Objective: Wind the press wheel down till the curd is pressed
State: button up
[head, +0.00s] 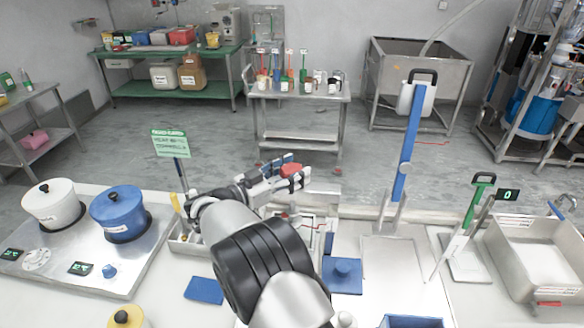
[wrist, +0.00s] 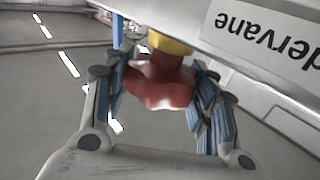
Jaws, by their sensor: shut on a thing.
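A red lobed handwheel (wrist: 162,82) on a yellow collar (wrist: 170,45) fills the space between my fingers in the wrist view. I cannot tell for certain that it is the press wheel. My gripper (wrist: 160,88) is shut on it, with blue-padded fingers on both sides. In the head view the red handwheel (head: 291,169) shows at the tip of my gripper (head: 284,176), above the bench's far edge. My arm hides much of what lies below. I cannot make out any curd.
On the bench to the left are a white pot (head: 54,206) and a blue pot (head: 118,214). A tall blue lever (head: 407,140) stands to the right, with a steel basin (head: 540,255) at far right. A green sign (head: 170,143) rises behind my arm.

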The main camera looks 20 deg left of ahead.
aim_at(281, 174)
jog(key=shift+m+g+h, duration=0.5)
jog(key=shift+m+h, duration=0.2)
jog(key=shift+r+m+g+h, duration=0.2)
jog(key=shift+m+g+h, duration=0.2)
jog(key=shift+h, duration=0.1)
jog(key=o, duration=1.1)
jog(key=shift+f, duration=0.1)
jog(key=shift+v, duration=3.7)
